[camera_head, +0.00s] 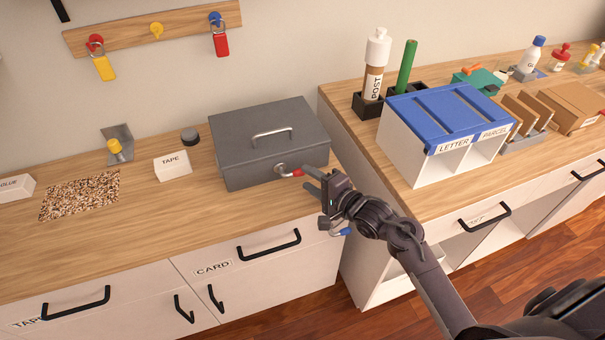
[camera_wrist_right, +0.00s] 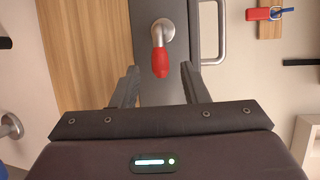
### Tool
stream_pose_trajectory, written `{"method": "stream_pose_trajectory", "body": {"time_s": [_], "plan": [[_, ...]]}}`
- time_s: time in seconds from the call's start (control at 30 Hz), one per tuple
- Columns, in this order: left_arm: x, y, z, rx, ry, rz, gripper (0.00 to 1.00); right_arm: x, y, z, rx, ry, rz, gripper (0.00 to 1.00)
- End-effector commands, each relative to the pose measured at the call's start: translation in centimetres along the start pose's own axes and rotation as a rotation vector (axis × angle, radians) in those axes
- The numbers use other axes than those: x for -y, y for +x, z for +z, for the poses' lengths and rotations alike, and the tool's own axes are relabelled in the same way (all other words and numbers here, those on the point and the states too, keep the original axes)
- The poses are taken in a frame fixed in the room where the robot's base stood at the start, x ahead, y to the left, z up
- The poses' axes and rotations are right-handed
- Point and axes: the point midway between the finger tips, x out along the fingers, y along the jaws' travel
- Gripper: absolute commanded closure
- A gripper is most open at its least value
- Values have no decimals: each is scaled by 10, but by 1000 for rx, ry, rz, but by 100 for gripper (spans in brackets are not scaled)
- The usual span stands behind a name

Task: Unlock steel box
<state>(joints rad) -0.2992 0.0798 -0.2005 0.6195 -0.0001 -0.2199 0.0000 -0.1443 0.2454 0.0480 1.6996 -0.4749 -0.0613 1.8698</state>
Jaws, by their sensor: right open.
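The grey steel box (camera_head: 262,143) stands shut on the left counter, with a silver handle (camera_head: 272,132) on its lid. The lock (camera_wrist_right: 163,29) and the red grip (camera_wrist_right: 160,62) also show in the right wrist view. My right gripper (camera_head: 309,179) is open in front of the box. Its fingers (camera_wrist_right: 160,88) lie to either side of the key's line, with the red grip just beyond the tips, apparently untouched. My left gripper is not in view.
A blue-topped letter sorter (camera_head: 446,117) stands on the right counter. Padlocks (camera_head: 219,38) hang on the wall rack. The counter before the box is clear.

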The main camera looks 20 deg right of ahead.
Motion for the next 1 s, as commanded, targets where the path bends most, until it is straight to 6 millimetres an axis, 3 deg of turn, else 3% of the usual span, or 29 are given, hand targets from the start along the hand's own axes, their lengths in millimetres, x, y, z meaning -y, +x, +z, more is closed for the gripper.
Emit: {"method": "stream_pose_trajectory", "body": {"time_s": [0.2, 0.57, 0.87, 1.0], "plan": [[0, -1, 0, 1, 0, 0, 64, 1, 28, 0, 0, 0, 0, 59], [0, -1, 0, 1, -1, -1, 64, 0, 33, 0, -1, -2, 1, 59], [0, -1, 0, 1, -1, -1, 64, 0, 33, 0, -1, -2, 2, 99], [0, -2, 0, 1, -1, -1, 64, 0, 33, 0, -1, -4, 3, 100]]}}
